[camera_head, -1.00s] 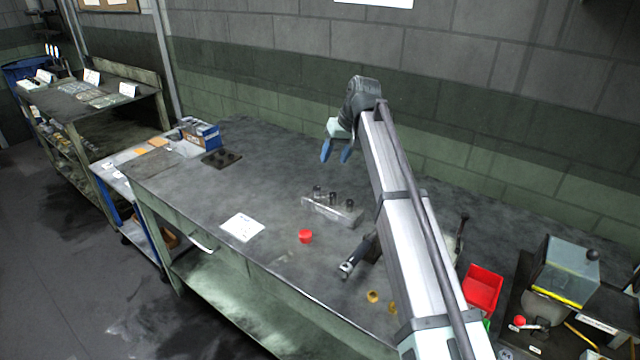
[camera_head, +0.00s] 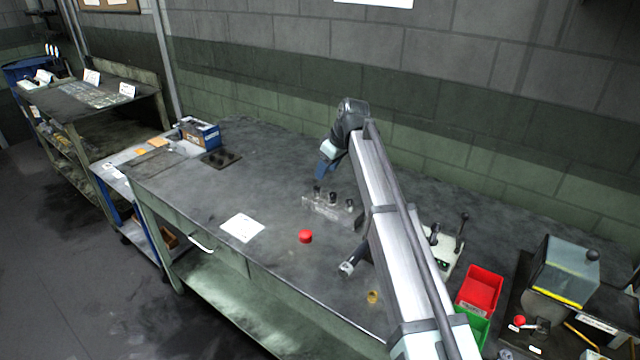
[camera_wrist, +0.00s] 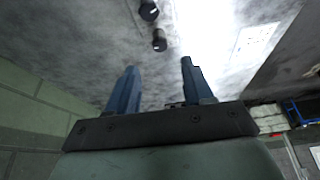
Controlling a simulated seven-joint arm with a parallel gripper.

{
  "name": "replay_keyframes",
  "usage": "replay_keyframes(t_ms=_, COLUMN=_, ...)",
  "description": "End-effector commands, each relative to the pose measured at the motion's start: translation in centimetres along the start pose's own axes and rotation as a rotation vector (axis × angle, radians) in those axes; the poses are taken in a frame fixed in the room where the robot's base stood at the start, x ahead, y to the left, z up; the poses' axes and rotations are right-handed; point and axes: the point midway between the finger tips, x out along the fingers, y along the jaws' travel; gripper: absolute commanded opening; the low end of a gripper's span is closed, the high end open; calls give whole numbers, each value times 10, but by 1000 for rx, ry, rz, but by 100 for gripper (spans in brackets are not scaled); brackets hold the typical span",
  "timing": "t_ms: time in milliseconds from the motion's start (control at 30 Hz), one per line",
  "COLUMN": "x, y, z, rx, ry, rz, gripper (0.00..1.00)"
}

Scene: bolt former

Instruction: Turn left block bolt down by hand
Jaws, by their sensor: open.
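A clear-grey block (camera_head: 328,214) stands on the workbench with three dark bolts upright in a row. The left bolt (camera_head: 317,190) is the one nearest my gripper; the middle bolt (camera_head: 333,197) and right bolt (camera_head: 350,204) stand beside it. My gripper (camera_head: 322,176) points down with blue fingers, just above the left bolt and apart from it as far as I can tell. In the wrist view the fingers (camera_wrist: 158,75) are spread with nothing between them. Two dark bolt heads show beyond the tips, one nearer (camera_wrist: 159,41) and one farther (camera_wrist: 149,10).
A red cap (camera_head: 305,236) and a white sheet (camera_head: 242,228) lie in front of the block. A dark cylindrical tool (camera_head: 350,266) lies partly behind my arm. A lever box (camera_head: 445,250), a red bin (camera_head: 480,288) and a machine (camera_head: 565,275) stand right.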

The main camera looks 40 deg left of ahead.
Motion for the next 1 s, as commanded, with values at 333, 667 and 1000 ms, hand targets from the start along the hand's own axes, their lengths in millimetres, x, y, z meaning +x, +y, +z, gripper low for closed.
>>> replay_keyframes(t_ms=333, x=56, y=0, z=0, rx=1, ry=-1, rz=0, gripper=51)
replay_keyframes(t_ms=667, x=74, y=0, z=0, rx=1, ry=0, rz=1, gripper=51)
replay_keyframes(t_ms=1000, x=75, y=0, z=0, rx=1, ry=0, rz=1, gripper=43)
